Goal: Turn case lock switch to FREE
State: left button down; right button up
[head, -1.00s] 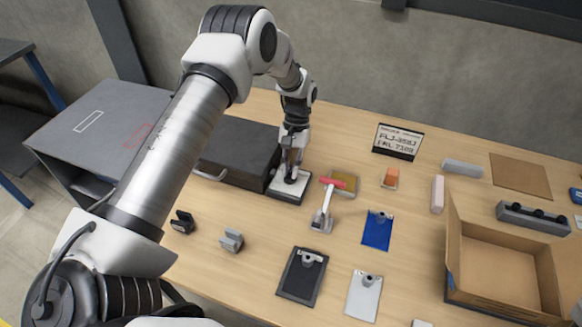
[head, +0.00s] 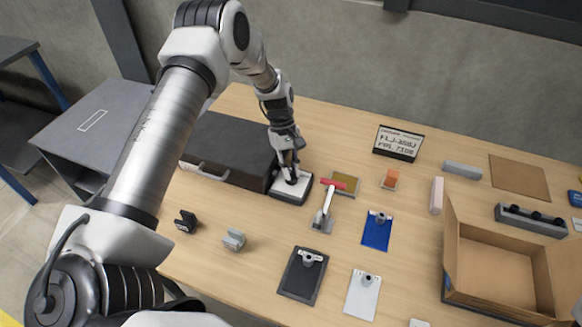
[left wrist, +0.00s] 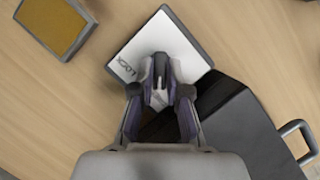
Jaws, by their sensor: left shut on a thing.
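The switch unit, a white plate (head: 281,188) with a dark frame, lies flat at the right end of the black case (head: 225,148). In the left wrist view the white plate (left wrist: 181,42) carries a printed word by its left corner that looks like LOCK. The black case (left wrist: 250,135) is at lower right there. My left gripper (head: 291,172) comes down onto the plate. In the left wrist view my left gripper (left wrist: 159,80) is shut on the small switch knob, mostly hidden between the fingers; which way it points is unclear. My right gripper is not in view.
A red-handled lever clamp (head: 324,215) and a tan-topped block (head: 346,186) stand just right of the plate. A blue plate (head: 377,230) and an open cardboard box (head: 500,270) lie farther right.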

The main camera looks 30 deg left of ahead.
pick_arm(q)
jog(key=shift+f, duration=0.1)
dwell(0.4)
jog(key=c, duration=1.2)
grip_release()
jog(key=shift+o, duration=0.2)
jog(key=shift+a+f, duration=0.1)
jog(key=v, duration=1.2)
